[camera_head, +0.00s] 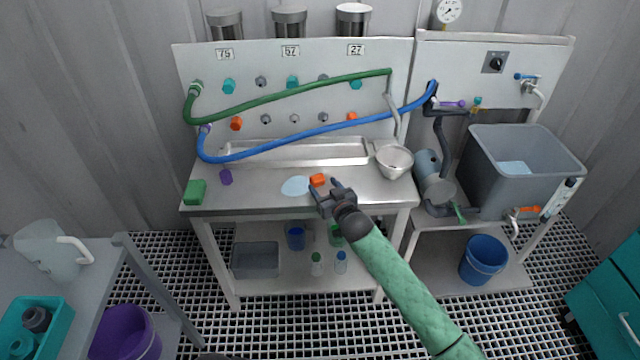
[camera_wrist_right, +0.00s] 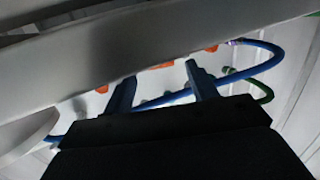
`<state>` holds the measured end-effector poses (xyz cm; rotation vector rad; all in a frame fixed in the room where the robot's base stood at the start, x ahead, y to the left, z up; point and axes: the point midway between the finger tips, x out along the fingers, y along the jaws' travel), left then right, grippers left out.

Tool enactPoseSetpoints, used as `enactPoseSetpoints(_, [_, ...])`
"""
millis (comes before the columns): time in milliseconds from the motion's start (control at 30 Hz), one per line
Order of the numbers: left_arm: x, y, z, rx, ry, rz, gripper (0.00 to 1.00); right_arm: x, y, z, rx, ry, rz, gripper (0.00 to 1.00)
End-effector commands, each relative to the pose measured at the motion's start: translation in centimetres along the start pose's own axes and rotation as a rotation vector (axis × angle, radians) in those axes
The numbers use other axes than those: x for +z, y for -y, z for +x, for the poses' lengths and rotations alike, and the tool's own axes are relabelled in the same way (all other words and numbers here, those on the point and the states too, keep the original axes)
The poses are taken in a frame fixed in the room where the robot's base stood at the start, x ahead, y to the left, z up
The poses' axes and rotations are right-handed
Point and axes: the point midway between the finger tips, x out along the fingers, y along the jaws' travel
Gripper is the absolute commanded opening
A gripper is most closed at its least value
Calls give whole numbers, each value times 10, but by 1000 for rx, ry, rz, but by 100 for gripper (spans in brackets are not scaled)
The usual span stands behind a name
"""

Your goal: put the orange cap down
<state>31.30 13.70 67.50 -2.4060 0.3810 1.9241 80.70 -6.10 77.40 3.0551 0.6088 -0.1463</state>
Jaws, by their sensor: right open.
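An orange cap (camera_head: 318,180) sits on the steel bench top (camera_head: 250,196), right of a pale wet patch. My right gripper (camera_head: 325,187) is open just at the cap, its fingertips beside it; whether they touch it I cannot tell. In the right wrist view the two blue fingers of my right gripper (camera_wrist_right: 162,85) are spread with nothing clearly between them. Several orange pieces show there beyond a grey bar, and I cannot tell which is this cap. Two other orange caps (camera_head: 236,124) (camera_head: 352,117) sit on the upright panel. My left gripper is not in view.
A green block (camera_head: 195,192) and a purple cap (camera_head: 226,177) stand on the bench's left. A white bowl (camera_head: 394,161) stands at its right, a shallow tray (camera_head: 300,152) behind. Green (camera_head: 270,97) and blue (camera_head: 320,130) hoses arch over the panel. The front middle-left is clear.

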Motion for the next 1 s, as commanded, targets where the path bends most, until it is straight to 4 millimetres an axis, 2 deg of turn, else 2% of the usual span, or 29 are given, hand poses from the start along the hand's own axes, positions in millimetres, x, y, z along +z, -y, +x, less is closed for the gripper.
enactPoseSetpoints(33, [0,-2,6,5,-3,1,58,3,0,-11,0,1,0,58])
enactPoseSetpoints(200, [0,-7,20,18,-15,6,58,2,0,-42,0,0,2,58])
enactPoseSetpoints(400, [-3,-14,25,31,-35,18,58,1,0,-68,0,1,2,58])
enactPoseSetpoints(733, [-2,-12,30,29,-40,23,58,2,1,-82,3,9,4,58])
enactPoseSetpoints(867, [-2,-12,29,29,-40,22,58,20,11,-99,24,76,23,58])
enactPoseSetpoints(1000, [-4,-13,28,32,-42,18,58,56,28,-139,61,227,58,58])
